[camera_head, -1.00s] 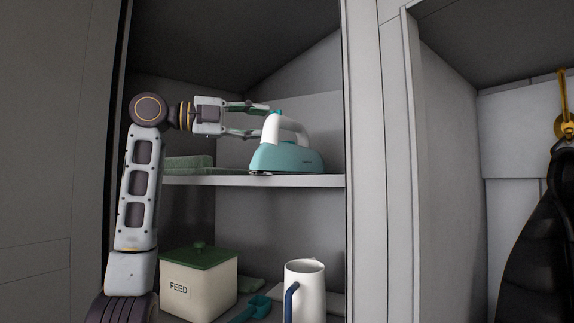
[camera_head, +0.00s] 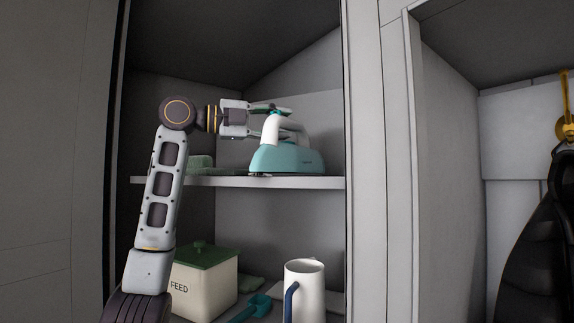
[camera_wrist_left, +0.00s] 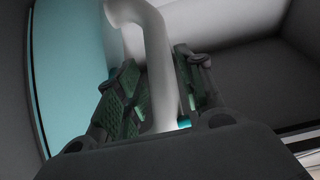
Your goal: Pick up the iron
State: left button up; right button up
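The iron (camera_head: 287,158) has a teal body and a white handle. It stands on the upper shelf (camera_head: 230,182) of the cupboard. My left gripper (camera_head: 274,122) reaches it from the left at handle height. Its fingers are open, one on each side of the handle's front part. In the left wrist view the white handle (camera_wrist_left: 157,60) runs between the two green-padded fingers (camera_wrist_left: 158,98), and the teal body fills the left side. Whether the pads touch the handle is hard to tell. My right gripper is not in view.
Folded green cloth (camera_head: 200,163) lies on the shelf left of the iron, partly behind my arm. Below stand a cream FEED box (camera_head: 205,285) with a green lid, a teal scoop (camera_head: 250,308) and a white jug (camera_head: 305,290). A cupboard wall (camera_head: 368,150) bounds the right.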

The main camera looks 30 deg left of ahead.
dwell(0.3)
pick_arm(q)
grip_shut()
dwell(0.3)
